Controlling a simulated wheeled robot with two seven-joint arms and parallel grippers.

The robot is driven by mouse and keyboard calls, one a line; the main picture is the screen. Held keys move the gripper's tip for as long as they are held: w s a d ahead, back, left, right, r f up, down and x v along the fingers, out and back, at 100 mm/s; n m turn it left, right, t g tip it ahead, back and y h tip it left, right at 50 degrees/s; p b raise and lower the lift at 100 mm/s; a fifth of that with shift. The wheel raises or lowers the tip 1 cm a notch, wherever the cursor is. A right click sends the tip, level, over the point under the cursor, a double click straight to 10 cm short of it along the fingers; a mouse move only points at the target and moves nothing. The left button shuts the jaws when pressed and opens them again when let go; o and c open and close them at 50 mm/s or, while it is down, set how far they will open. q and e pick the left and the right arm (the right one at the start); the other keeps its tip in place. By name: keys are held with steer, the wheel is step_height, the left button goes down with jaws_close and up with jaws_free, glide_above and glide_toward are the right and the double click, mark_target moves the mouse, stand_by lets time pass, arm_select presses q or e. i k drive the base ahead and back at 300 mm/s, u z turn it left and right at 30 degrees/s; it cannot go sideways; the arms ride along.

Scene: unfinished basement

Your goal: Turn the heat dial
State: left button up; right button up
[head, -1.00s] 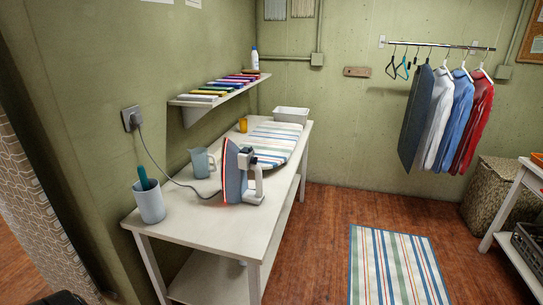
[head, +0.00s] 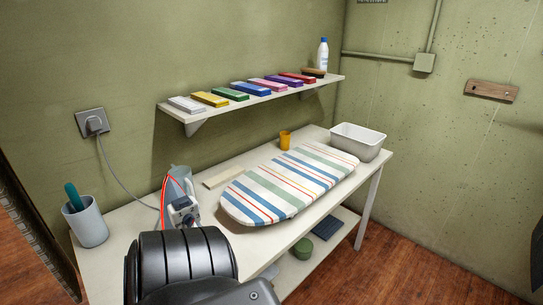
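The iron (head: 179,204) stands on its heel near the front left of the white table (head: 125,245), with a red-edged soleplate on its left side. A small dark round part, perhaps the heat dial, shows on its grey body; it is too small to read a setting. The iron's lower part is hidden behind a black link of one of my arms, which fills the bottom foreground. Neither gripper's fingers can be seen.
A grey cup (head: 87,222) stands left. A power cord hangs from the wall outlet (head: 93,123). A shelf (head: 200,117) juts out above.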

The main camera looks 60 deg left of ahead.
mark_target(189, 219)
steer(key=i, duration=1.45)
steer(key=u, duration=0.9)
steer(key=i, duration=1.15)
steer(key=u, duration=1.45)
steer(key=i, duration=0.7)
steer(key=u, duration=3.05)
